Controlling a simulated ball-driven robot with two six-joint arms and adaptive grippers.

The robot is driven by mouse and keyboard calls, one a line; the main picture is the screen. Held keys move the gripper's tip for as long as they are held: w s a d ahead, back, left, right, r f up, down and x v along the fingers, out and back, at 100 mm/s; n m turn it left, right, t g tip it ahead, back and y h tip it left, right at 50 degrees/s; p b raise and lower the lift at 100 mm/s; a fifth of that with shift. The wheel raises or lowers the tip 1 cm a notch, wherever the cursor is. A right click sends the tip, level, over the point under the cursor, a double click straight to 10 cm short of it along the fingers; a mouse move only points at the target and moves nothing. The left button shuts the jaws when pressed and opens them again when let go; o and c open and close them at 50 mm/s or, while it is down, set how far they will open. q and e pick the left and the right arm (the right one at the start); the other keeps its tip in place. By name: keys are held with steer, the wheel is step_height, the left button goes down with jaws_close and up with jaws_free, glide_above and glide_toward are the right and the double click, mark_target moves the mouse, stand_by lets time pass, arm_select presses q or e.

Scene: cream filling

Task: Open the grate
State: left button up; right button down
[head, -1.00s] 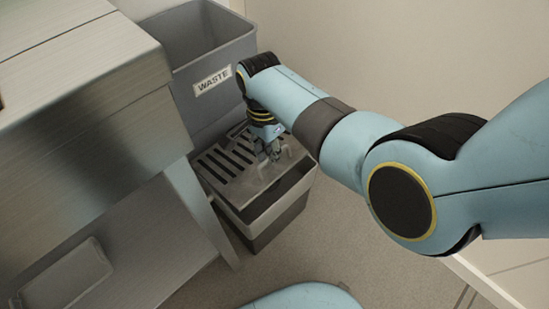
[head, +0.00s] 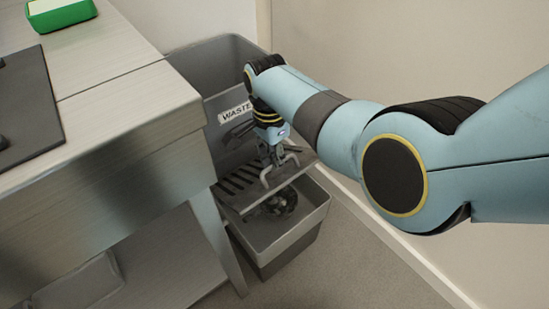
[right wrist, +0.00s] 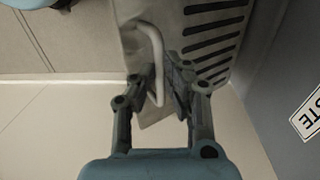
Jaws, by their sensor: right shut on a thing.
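The grate (head: 240,185) is a grey slotted plate with a pale handle on it, tilted up over a grey bin (head: 270,238). The front of the bin is uncovered and a dark object (head: 283,203) shows inside it. My right gripper (head: 275,167) is at the grate's handle. In the right wrist view the fingers (right wrist: 163,82) are shut around the pale handle (right wrist: 157,55), with the slotted grate (right wrist: 212,35) beyond them. My left gripper is in neither view.
A grey bin labelled WASTE (head: 218,68) stands behind the grate bin. A metal counter (head: 130,105) is on the left, bearing a green container (head: 62,14) and a dark board (head: 25,105). The wall is close at right. Floor (head: 340,255) is clear in front.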

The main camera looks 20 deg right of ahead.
steer(key=c, duration=1.7)
jaws_free()
steer(key=shift+w+a, duration=0.3)
steer(key=shift+w, duration=0.1)
steer(key=shift+c, duration=0.2)
steer(key=o, duration=0.4)
steer(key=shift+w+a+f, duration=0.1)
steer(key=shift+w+f, duration=0.05)
steer(key=shift+f, duration=0.1)
steer(key=shift+c, duration=0.2)
steer(key=shift+r, duration=0.15)
step_height(320, 180, up, 7)
steer(key=shift+r, duration=0.15)
